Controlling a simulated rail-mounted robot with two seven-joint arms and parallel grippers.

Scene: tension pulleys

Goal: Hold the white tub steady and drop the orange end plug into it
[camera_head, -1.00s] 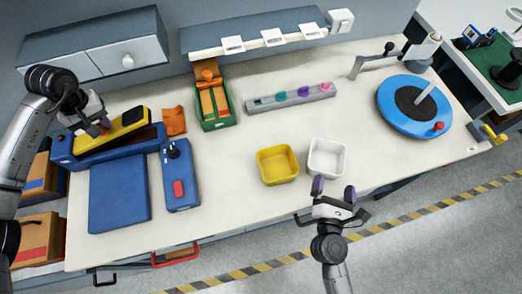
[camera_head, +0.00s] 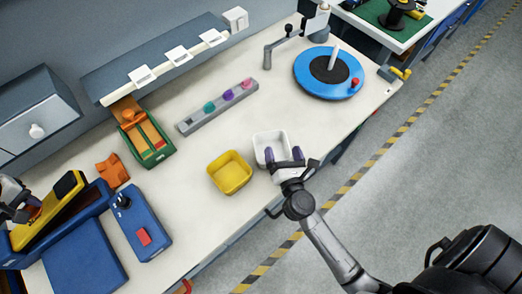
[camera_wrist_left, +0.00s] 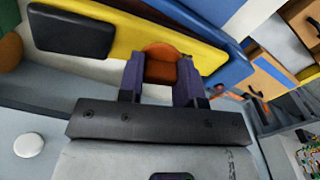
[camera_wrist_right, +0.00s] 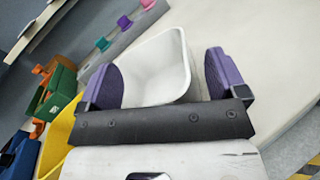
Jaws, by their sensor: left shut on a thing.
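The white tub (camera_head: 268,138) stands on the bench right of the yellow tub. My right gripper (camera_head: 284,156) is open at its near side, fingers spread around a near corner. In the right wrist view the tub (camera_wrist_right: 155,75) shows between the purple fingers (camera_wrist_right: 163,80), the left finger overlapping its wall and the right one apart from it. My left gripper (camera_head: 22,207) is at the far left edge of the head view, partly cut off. In the left wrist view its fingers (camera_wrist_left: 160,75) are shut on the orange end plug (camera_wrist_left: 160,68), beside a yellow bar.
A yellow tub (camera_head: 230,175) stands left of the white tub. A grey rack (camera_head: 217,107) with coloured plugs and a green-orange fixture (camera_head: 146,140) lie behind. A blue turntable (camera_head: 330,72) is at the back right.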

